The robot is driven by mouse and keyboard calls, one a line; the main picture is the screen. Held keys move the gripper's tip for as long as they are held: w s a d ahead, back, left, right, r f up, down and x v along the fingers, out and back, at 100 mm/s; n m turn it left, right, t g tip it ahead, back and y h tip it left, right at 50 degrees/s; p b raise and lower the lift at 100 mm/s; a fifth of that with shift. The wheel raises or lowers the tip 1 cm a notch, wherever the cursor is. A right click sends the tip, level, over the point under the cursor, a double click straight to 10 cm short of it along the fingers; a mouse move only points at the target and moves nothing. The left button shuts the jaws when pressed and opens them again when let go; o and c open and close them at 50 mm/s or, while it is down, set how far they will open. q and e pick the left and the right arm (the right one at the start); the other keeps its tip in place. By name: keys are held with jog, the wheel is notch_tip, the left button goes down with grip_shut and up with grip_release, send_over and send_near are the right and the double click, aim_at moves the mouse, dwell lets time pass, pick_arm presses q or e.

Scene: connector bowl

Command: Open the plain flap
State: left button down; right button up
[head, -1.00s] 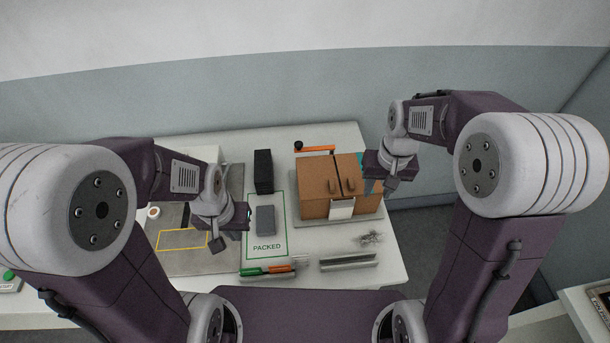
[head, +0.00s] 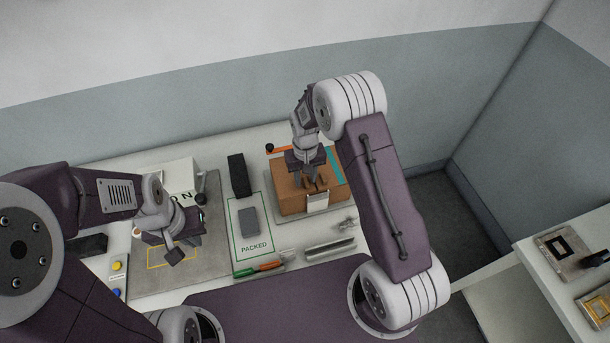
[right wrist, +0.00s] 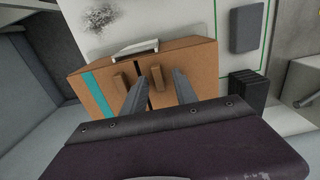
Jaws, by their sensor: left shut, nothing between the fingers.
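The brown box (head: 290,203) stands at the right of the table, with two closed top flaps. The plain flap (right wrist: 190,62) is on the right in the right wrist view; the flap with a teal stripe (right wrist: 100,93) is on the left. Each flap has a small brown tab. My right gripper (right wrist: 160,73) is open over the box, its fingertips on either side of the plain flap's tab (right wrist: 157,77). Whether they touch it I cannot tell. In the head view my right gripper (head: 311,180) partly hides the flaps. My left gripper (head: 173,258) is shut and empty over the grey mat.
A black block (head: 238,175) and a grey block (head: 249,222), the latter inside the green PACKED outline, are left of the box. Green and orange tools (head: 258,269) and a metal channel (head: 330,249) lie in front. An orange tool (head: 278,150) lies behind the box.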

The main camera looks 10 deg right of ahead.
jog(key=shift+s+d+f, duration=0.1)
jog(key=shift+d+f, duration=0.1)
jog(key=shift+d, duration=0.05)
jog(key=shift+a, duration=0.1)
grip_shut()
dwell(1.2)
